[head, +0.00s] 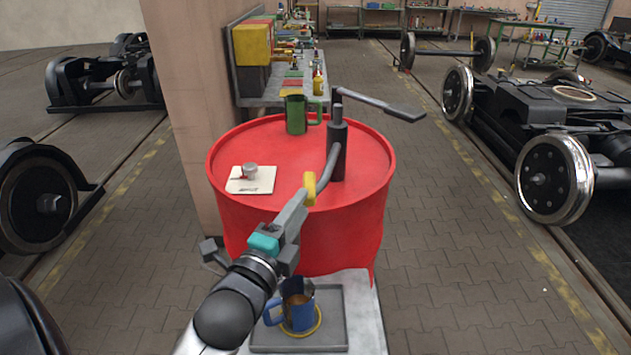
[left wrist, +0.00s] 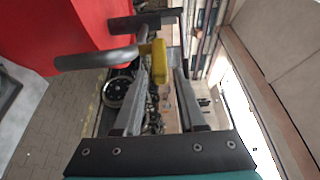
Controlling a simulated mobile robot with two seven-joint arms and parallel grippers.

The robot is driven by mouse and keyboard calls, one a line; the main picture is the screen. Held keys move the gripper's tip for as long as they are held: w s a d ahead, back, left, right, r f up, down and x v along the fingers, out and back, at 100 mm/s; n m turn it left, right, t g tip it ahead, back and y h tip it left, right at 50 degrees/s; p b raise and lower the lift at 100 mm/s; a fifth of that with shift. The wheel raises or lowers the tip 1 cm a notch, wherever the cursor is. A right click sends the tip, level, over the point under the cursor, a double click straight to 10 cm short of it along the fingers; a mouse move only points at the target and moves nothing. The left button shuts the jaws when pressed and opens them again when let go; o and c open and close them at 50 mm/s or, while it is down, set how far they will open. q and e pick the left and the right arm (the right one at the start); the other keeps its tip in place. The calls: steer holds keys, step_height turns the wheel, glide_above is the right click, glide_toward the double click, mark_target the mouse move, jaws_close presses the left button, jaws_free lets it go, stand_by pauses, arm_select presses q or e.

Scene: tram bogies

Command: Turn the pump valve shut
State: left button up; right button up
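The drum pump (head: 338,150) stands upright on the red drum (head: 235,215), and its grey pipe (head: 325,168) curves down toward me. The yellow valve handle (head: 310,187) sits on this pipe; in the left wrist view the handle (left wrist: 158,62) stands out beside the pipe (left wrist: 95,60). My left gripper (head: 297,205) reaches up to the handle. A blue mug (head: 297,312) with brown contents stands below. My right gripper is not in view.
The mug stands on a grey tray (head: 340,340), a yellow ring at its base. A green mug (head: 296,115) and a white card (head: 252,180) with a small metal piece are on the drum. The pump lever (head: 380,103) sticks out right. A pillar (head: 185,110) stands left.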

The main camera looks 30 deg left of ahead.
mark_target(309, 188)
arm_select(q)
steer(key=w+a, duration=0.1)
steer(key=w, duration=0.7)
steer(key=shift+p, duration=0.35)
steer(key=shift+s+a, duration=0.1)
steer(key=shift+c, duration=0.2)
jaws_close()
stand_by(0.8)
